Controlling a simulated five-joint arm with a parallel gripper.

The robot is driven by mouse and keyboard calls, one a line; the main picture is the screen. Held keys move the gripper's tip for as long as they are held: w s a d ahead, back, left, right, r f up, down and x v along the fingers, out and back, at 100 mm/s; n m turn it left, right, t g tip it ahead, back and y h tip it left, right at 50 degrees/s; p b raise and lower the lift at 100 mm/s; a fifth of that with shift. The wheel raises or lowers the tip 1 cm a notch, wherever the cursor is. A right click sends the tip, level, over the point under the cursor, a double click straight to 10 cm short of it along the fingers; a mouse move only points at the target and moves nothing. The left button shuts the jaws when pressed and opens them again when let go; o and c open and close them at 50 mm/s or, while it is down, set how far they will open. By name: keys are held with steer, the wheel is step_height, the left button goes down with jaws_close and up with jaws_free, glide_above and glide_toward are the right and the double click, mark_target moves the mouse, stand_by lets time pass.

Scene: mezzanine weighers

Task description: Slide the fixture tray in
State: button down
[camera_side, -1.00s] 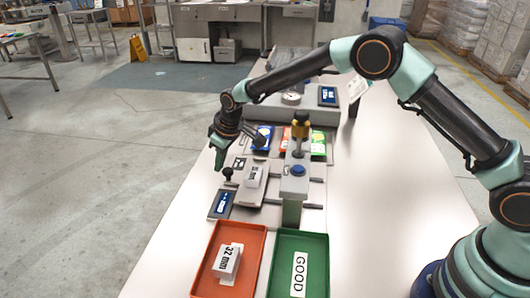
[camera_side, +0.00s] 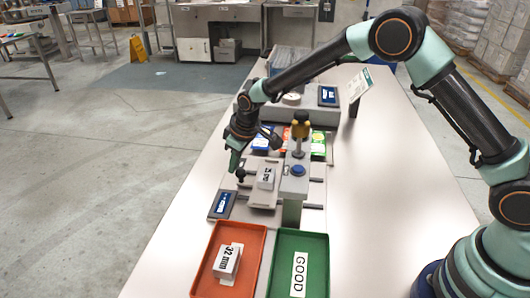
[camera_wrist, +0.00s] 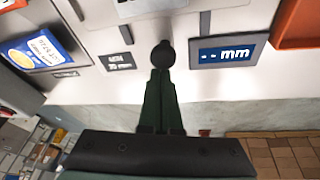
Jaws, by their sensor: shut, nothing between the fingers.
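The fixture tray (camera_side: 258,197) is a light grey plate on the weigher-like gauge station, with a small white labelled block (camera_side: 266,178) lying on it. A black ball knob (camera_side: 240,174) stands at the tray's left side. My gripper (camera_side: 236,170) is shut and empty, its tips at the knob on the knob's outer side. In the wrist view the shut fingertips (camera_wrist: 161,73) meet the black knob (camera_wrist: 163,54), pointing at it. They seem to touch it. Part of the tray (camera_wrist: 150,8) shows at the top edge.
The grey gauge column (camera_side: 293,187) with a blue button stands right of the tray. A display (camera_wrist: 228,51) reading "-- mm" sits beside the knob. An orange bin (camera_side: 253,240) holding a "32 mm" block and a green "GOOD" bin (camera_side: 305,245) stand in front. Coloured packets (camera_side: 318,145) lie behind.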

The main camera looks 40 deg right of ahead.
steer(key=shift+w+a, duration=0.5)
steer(key=shift+w, duration=0.35)
steer(key=shift+w+a, duration=0.45)
steer(key=shift+w, duration=0.35)
steer(key=v, duration=0.9)
steer(key=shift+d, duration=0.35)
steer(key=c, duration=0.7)
jaws_free()
steer(key=shift+d+r, duration=0.1)
steer(key=shift+r, duration=0.45)
steer(key=shift+c, duration=0.2)
steer(key=shift+o, duration=1)
steer(key=shift+d+r+m+g, duration=0.15)
steer(key=shift+m+g, duration=0.25)
steer(key=shift+m, duration=0.2)
steer(key=f+m+g, duration=0.1)
steer(key=f, duration=0.2)
steer(key=s+f+m+g, duration=0.1)
steer(key=f+m, duration=0.1)
steer(key=f, duration=0.1)
steer(key=s+d+f+m+h, duration=0.1)
steer(key=f, duration=0.3)
steer(key=shift+s+m+g, duration=0.1)
steer(key=shift+m+g, duration=0.2)
steer(key=shift+g, duration=0.1)
